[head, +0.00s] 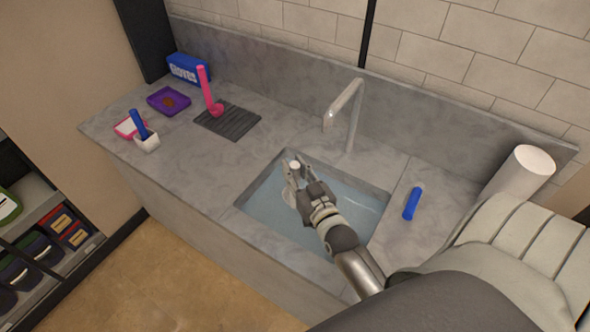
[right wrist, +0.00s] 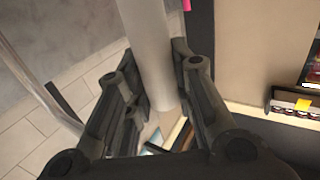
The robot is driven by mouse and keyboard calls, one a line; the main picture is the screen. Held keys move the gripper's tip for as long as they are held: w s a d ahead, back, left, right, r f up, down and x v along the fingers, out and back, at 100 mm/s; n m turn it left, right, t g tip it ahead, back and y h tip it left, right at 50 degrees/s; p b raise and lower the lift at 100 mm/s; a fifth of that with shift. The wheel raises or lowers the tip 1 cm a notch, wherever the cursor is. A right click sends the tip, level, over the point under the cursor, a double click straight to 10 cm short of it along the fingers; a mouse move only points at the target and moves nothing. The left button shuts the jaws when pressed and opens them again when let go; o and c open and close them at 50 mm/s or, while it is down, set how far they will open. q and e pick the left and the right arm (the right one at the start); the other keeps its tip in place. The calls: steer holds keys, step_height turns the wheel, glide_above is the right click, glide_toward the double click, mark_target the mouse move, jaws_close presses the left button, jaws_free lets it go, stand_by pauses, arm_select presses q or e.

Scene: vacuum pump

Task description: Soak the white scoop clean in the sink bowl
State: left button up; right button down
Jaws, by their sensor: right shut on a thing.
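My right gripper (head: 292,184) is over the sink bowl (head: 242,204), which holds bluish water. It is shut on the white scoop. In the head view only a small white end of the scoop (head: 295,164) shows at the fingertips. In the right wrist view its smooth white shaft (right wrist: 148,45) lies between the dark fingers (right wrist: 150,65). The scoop's bowl is hidden or out of view, and I cannot tell whether it touches the water. My left gripper is not in view.
A silver faucet (head: 345,103) rises behind the sink. A blue object (head: 412,203) lies right of it, with a white cylinder (head: 525,165) beyond.

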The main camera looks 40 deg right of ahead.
mark_target(295, 161)
steer(key=shift+r+p, duration=2.1)
steer(key=shift+r, duration=0.35)
